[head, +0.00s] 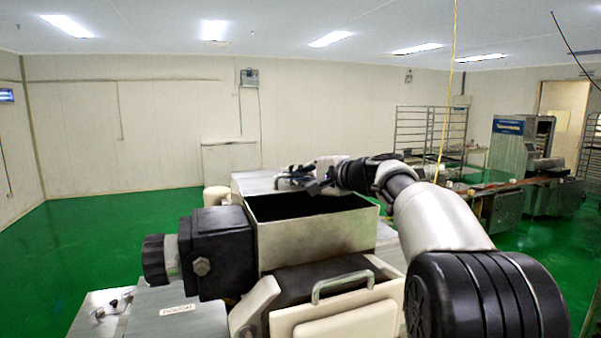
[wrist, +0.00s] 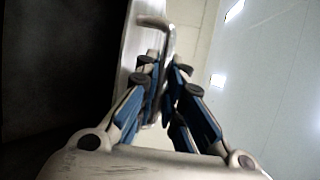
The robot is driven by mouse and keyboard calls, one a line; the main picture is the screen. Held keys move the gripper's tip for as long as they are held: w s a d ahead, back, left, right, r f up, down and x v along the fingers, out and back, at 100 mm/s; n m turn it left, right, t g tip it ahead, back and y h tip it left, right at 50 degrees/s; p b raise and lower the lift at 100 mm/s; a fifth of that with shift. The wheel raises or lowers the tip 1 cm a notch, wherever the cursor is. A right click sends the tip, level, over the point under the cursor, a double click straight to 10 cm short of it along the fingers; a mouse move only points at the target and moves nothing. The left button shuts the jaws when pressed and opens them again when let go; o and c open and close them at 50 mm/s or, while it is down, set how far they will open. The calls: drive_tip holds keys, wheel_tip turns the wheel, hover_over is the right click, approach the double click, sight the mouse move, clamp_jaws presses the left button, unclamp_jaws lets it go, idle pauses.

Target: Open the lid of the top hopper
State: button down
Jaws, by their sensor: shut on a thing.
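The top hopper (head: 315,232) is a metal box with a dark opening facing up. Its lid (head: 255,183) is a pale metal plate raised at the far side of the opening, partly hidden behind my gripper. My gripper (head: 300,180) is at the lid's upper part, above the far rim. In the wrist view my gripper (wrist: 167,75) has its blue-padded fingers closed around the metal handle (wrist: 155,22) of the lid. The lid's pale edge (wrist: 133,50) runs along the left of the fingers. The hinge is not clearly visible.
A black motor block with a knob (head: 220,250) sits left of the hopper. A front cover with a bar handle (head: 342,286) is nearest me. My arm crosses the right side. Racks (head: 428,130) and a conveyor machine (head: 520,150) stand far right. Green floor is clear at left.

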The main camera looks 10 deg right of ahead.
drive_tip(key=c, duration=2)
unclamp_jaws()
drive_tip(key=shift+s, duration=0.1)
drive_tip(key=shift+o, duration=0.2)
drive_tip(key=v, duration=1.2)
